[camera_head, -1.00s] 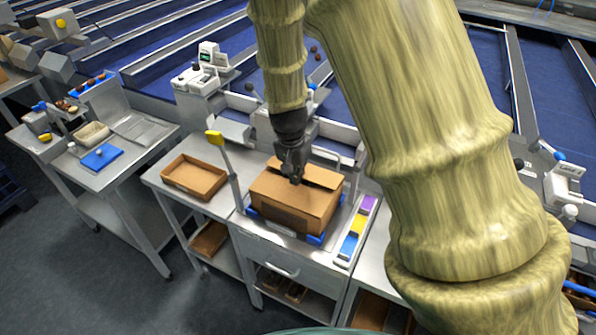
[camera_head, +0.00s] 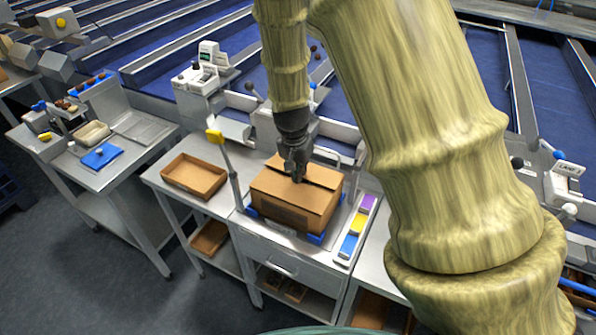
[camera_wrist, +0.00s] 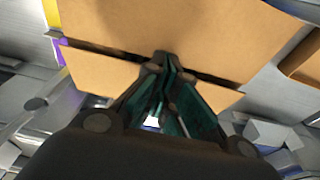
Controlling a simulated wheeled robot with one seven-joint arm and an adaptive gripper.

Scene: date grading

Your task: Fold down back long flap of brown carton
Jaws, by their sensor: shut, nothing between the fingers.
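The brown carton (camera_head: 292,207) stands on the bench between blue corner holders (camera_head: 316,239). Its top is mostly covered by cardboard, with a dark gap between the front flap (camera_head: 285,189) and the back long flap (camera_head: 324,175). My gripper (camera_head: 298,180) is shut and empty, pointing down at the carton's top by that gap. In the wrist view, my fingertips (camera_wrist: 163,60) are at the gap, with the large front flap (camera_wrist: 180,30) beyond and the back flap (camera_wrist: 98,72) partly hidden by the fingers. I cannot tell whether the tips touch the cardboard.
An open, shallow brown tray (camera_head: 194,177) lies left of the carton. A post with a yellow head (camera_head: 215,136) stands between them. A strip of purple, yellow and blue bins (camera_head: 357,224) lies to the right. A scale-like machine (camera_head: 206,75) stands behind.

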